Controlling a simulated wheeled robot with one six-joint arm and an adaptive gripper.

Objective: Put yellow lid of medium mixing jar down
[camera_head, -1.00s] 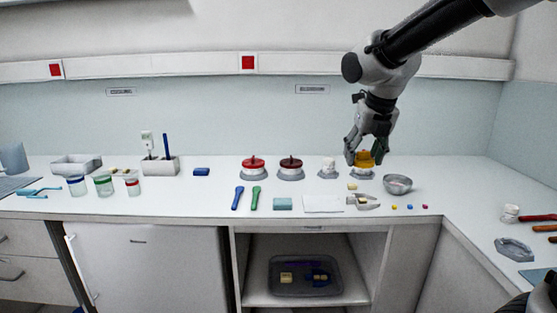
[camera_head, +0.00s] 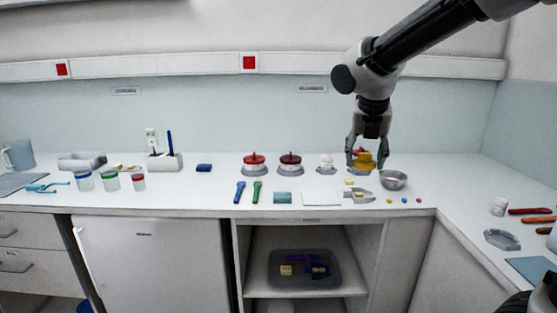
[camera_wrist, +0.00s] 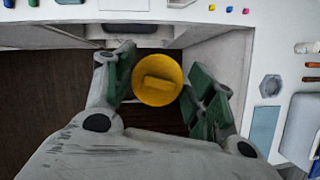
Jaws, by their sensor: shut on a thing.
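The yellow lid (camera_head: 365,161) is a round disc with a raised bar on top. My gripper (camera_head: 367,158) is shut on it, with a finger on either side. In the wrist view the lid (camera_wrist: 157,80) shows face-on between the green-padded fingers of my gripper (camera_wrist: 160,85), with dark floor behind it. In the head view the lid appears in front of the back right of the counter (camera_head: 330,178), left of the metal bowl. A grey base shows just below it, partly hidden. I cannot tell which jar is the medium mixing jar.
Two red-lidded jars (camera_head: 254,162) (camera_head: 290,162) and a white-topped one (camera_head: 326,163) stand left of my gripper. A metal bowl (camera_head: 393,180), a white sheet (camera_head: 321,197) and small coloured balls (camera_head: 404,200) lie nearby. The counter's right wing has free room.

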